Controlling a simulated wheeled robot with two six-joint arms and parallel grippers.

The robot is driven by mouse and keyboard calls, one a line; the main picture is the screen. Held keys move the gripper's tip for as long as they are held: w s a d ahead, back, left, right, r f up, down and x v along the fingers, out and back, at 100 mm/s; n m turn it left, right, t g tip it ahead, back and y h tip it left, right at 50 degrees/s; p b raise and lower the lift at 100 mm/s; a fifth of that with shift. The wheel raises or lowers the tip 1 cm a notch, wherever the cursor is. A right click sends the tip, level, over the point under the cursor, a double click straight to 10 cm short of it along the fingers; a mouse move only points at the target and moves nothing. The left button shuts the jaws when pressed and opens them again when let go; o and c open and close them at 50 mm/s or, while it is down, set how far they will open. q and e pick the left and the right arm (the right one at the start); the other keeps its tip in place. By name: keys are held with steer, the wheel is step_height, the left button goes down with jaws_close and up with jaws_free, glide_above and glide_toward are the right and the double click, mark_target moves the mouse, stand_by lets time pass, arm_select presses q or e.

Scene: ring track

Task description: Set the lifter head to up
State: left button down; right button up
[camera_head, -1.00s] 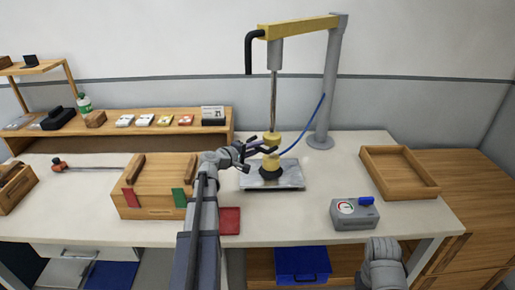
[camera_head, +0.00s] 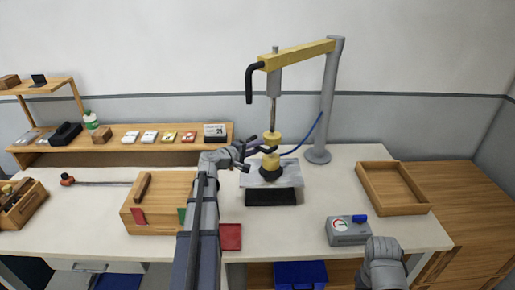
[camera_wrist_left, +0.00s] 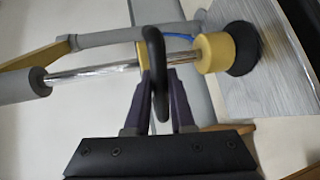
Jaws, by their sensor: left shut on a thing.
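The lifter head (camera_head: 271,161) is a yellow body with a black cup beneath, on a steel rod (camera_head: 273,110) under a yellow boom. It also shows in the left wrist view (camera_wrist_left: 213,52). The cup is on a grey plate (camera_head: 286,180), which appears raised above a dark rectangle (camera_head: 271,197) on the bench. The rod's top sticks out above the boom. My left gripper (camera_head: 258,150), beside the head at its left, is shut on a black loop handle (camera_wrist_left: 157,55), seen between its fingers in the left wrist view. My right gripper is not in view; only part of that arm shows.
A grey post (camera_head: 327,105) carries the boom, with a blue hose. A wooden box (camera_head: 155,219) stands left of my left arm. A gauge box (camera_head: 347,232) and an empty wooden tray (camera_head: 395,208) are at the right. A red pad (camera_head: 231,237) lies in front.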

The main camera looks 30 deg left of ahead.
arm_select(q)
step_height(320, 180, up, 7)
steer(key=p, duration=0.5)
steer(key=shift+r, duration=0.2)
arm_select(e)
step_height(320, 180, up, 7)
arm_select(q)
steer(key=shift+f, duration=0.1)
steer(key=c, duration=0.8)
jaws_free()
steer(key=shift+o, duration=0.2)
steer(key=shift+s, duration=0.15)
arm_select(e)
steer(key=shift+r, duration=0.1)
arm_select(q)
steer(key=p+v, duration=0.2)
steer(key=v, duration=0.5)
steer(key=shift+s, duration=0.25)
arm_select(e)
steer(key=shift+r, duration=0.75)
arm_select(q)
steer(key=shift+a, duration=0.1)
